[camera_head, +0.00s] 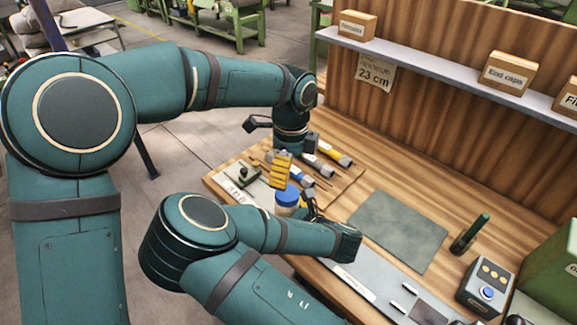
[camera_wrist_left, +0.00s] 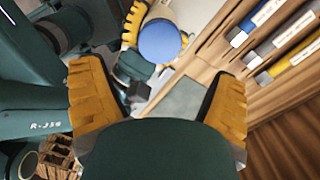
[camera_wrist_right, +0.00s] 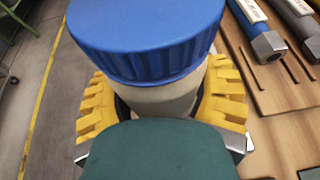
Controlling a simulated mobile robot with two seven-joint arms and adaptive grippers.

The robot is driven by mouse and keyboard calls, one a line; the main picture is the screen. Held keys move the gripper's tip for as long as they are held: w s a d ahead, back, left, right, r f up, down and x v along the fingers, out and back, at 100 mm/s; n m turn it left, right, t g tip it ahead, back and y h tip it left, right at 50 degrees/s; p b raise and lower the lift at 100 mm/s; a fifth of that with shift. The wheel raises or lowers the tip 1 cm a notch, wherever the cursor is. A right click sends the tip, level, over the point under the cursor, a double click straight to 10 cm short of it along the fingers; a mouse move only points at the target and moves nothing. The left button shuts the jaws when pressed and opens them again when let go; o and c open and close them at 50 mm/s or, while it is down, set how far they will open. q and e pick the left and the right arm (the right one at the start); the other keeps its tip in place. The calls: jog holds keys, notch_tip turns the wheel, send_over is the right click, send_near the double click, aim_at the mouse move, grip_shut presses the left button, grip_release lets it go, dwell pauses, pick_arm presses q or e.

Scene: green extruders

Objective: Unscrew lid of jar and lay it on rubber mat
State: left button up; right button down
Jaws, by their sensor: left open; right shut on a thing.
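The jar (camera_head: 286,209) has a pale body and a ribbed blue lid (camera_head: 288,193), which sits on it. My right gripper (camera_wrist_right: 165,105) is shut around the pale body just below the lid. My left gripper (camera_head: 281,171) is open and empty, its yellow fingers pointing down close above the lid in the head view. In the left wrist view the blue lid (camera_wrist_left: 160,41) lies ahead of the spread fingers, apart from them. The grey-green rubber mat (camera_head: 398,230) lies flat and bare on the wooden bench. Whether the jar's base touches the bench is hidden.
Several screwdriver-like tools with coloured handles (camera_head: 338,157) lie on a board behind the jar. A grey plate (camera_head: 365,283) runs along the front edge. A green upright tool (camera_head: 470,234) and a button box (camera_head: 487,287) stand right of the mat. A shelf (camera_head: 432,72) holds cartons.

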aim_at(287, 192)
pick_arm(q)
jog(key=f, duration=0.7)
jog(key=shift+s+a+f, duration=0.15)
jog(key=shift+s+f, duration=0.05)
jog(key=shift+f, duration=0.05)
jog(key=c, duration=1.3)
jog(key=n, duration=0.6)
jog(key=shift+n, duration=0.3)
jog(key=o, duration=1.2)
jog(key=shift+o, duration=0.2)
